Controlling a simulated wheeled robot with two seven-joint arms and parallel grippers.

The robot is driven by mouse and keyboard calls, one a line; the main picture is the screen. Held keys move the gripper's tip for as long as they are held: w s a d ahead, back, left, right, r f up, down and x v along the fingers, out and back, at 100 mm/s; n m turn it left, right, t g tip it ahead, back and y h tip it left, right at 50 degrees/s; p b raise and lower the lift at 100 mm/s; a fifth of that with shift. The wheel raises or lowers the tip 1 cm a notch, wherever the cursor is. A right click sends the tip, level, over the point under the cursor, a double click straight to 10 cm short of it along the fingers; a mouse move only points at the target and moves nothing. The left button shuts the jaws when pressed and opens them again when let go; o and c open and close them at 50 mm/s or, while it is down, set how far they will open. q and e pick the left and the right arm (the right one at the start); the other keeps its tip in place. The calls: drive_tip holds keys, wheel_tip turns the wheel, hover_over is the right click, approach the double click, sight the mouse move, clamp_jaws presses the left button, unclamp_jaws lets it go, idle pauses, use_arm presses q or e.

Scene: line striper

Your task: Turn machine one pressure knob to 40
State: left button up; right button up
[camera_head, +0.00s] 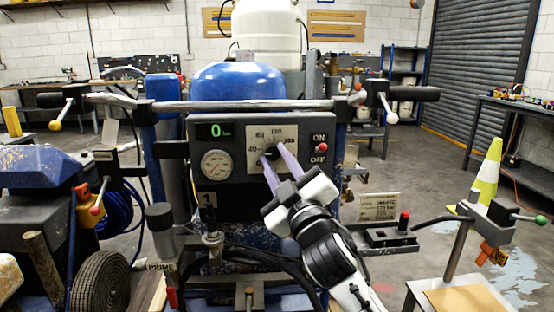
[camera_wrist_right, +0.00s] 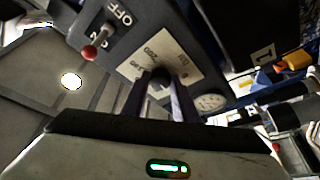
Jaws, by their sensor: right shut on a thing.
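The machine marked 1 has a dark control panel (camera_head: 240,195) with a cream pressure dial plate (camera_head: 263,131) near its middle. A small black pressure knob (camera_head: 271,153) sits on the plate, partly hidden by my fingers; it also shows in the right wrist view (camera_wrist_right: 160,78). My right gripper (camera_head: 276,156) reaches in from the lower right, its two purple fingers shut on the knob from either side. The knob's pointer direction cannot be made out. The green display (camera_head: 221,131) reads 0. My left gripper is not in view.
A round gauge (camera_head: 216,164) and a red-tipped ON/OFF switch (camera_head: 322,147) flank the dial. A handlebar (camera_head: 240,105) crosses above the panel. Hoses and a PRIME lever (camera_head: 172,297) lie below. A yellow cone (camera_head: 487,170) stands on the floor at right.

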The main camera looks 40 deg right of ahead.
drive_tip(key=shift+f, duration=0.1)
drive_tip(key=o, duration=1.1)
drive_tip(key=shift+c, duration=0.2)
drive_tip(key=shift+s, duration=0.1)
drive_tip(key=b+v, duration=0.1)
drive_tip(key=v, duration=0.9)
drive_tip(key=shift+a, duration=0.1)
